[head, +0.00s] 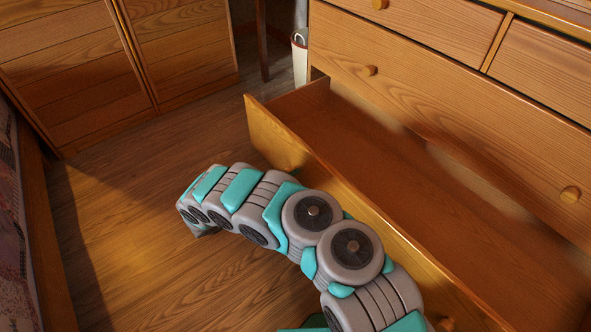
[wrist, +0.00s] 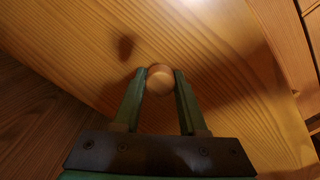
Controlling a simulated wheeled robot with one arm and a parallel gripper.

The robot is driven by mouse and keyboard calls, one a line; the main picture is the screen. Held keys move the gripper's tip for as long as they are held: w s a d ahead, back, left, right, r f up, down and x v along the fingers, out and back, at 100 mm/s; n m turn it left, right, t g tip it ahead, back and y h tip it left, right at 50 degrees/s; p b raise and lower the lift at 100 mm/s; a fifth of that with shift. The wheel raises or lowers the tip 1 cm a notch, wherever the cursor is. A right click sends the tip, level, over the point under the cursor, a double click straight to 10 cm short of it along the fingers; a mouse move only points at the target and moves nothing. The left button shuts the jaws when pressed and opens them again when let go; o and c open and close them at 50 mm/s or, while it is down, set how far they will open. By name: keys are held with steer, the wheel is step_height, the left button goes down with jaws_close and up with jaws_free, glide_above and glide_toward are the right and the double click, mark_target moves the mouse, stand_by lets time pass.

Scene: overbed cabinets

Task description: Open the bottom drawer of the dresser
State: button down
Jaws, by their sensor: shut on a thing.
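The bottom drawer (head: 345,190) of the dresser (head: 430,75) is pulled well out, and its empty inside shows in the head view. In the wrist view the drawer's front (wrist: 220,70) fills most of the picture. My gripper (wrist: 160,82) is shut on a round wooden knob (wrist: 160,79) on that front, one finger on each side. In the head view my arm bends down in front of the drawer front, and the gripper's fingers and the held knob are hidden there.
The drawer above, with round knobs (head: 570,194), is shut. A wooden cabinet (head: 130,50) stands at the back left. A white bin (head: 299,55) is beside the dresser. A bed (head: 15,220) is at the left edge. Bare floor (head: 130,215) lies between.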

steer(key=shift+s+a, duration=0.2)
steer(key=shift+a, duration=0.1)
steer(key=shift+c, duration=2.2)
jaws_free()
steer(key=v, duration=0.7)
steer(key=shift+s+a, duration=0.25)
steer(key=shift+a, duration=0.05)
